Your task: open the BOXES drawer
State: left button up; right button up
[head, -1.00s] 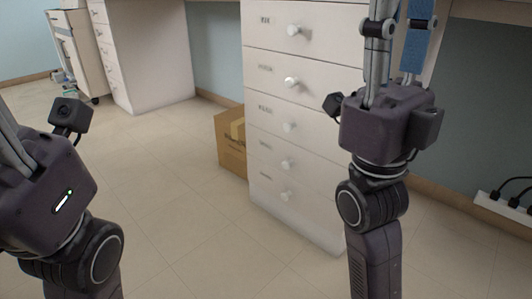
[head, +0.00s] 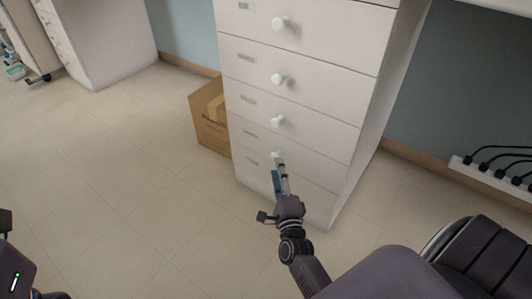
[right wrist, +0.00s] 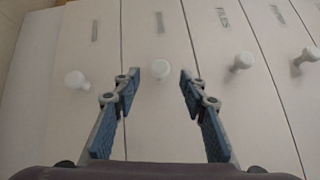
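The white drawer unit (head: 290,98) stands in the middle of the head view, with several shut drawers, round white knobs and small labels. I cannot read BOXES on any label; one in the right wrist view seems to say FILES (right wrist: 221,15). My right gripper (head: 277,166) is at the lower drawers, by the second knob from the bottom (head: 277,154). In the right wrist view its fingers (right wrist: 160,82) are apart and empty, with that knob (right wrist: 160,68) between and just beyond the tips. The bottom drawer's knob (right wrist: 75,79) is left of them. My left gripper's fingers are out of view.
A cardboard box (head: 210,120) stands on the floor left of the drawer unit. A power strip with black plugs (head: 490,172) is along the right wall. Another white cabinet (head: 100,40) is at the back left. The floor in front is clear.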

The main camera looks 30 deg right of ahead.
aim_at(274, 157)
jog(key=b+x, duration=0.2)
jog(key=x, duration=0.4)
jog(key=shift+c, duration=0.4)
grip_shut()
